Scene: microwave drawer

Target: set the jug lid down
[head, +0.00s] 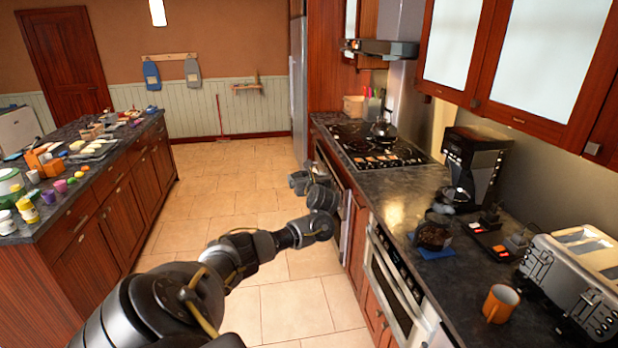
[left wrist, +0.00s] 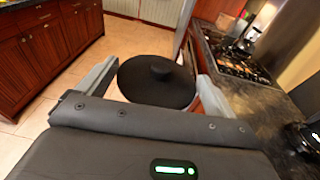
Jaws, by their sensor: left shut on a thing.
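The jug lid (left wrist: 157,88), a round black disc with a small knob on top, is in the left wrist view. My left gripper (left wrist: 152,68) is shut on it, with a pale finger at each side. In the head view my left gripper (head: 312,187) is over the floor, just left of the right-hand counter's front. The lid cannot be made out clearly there. A glass jug with dark contents (head: 433,237) stands on a blue mat (head: 437,253) on the right counter. My right gripper is not in view.
The dark right counter (head: 395,187) has bare room between the stove (head: 375,147) and the jug. A coffee maker (head: 478,160), an orange mug (head: 500,303) and a toaster (head: 575,280) stand on it. A crowded island (head: 85,180) is at left.

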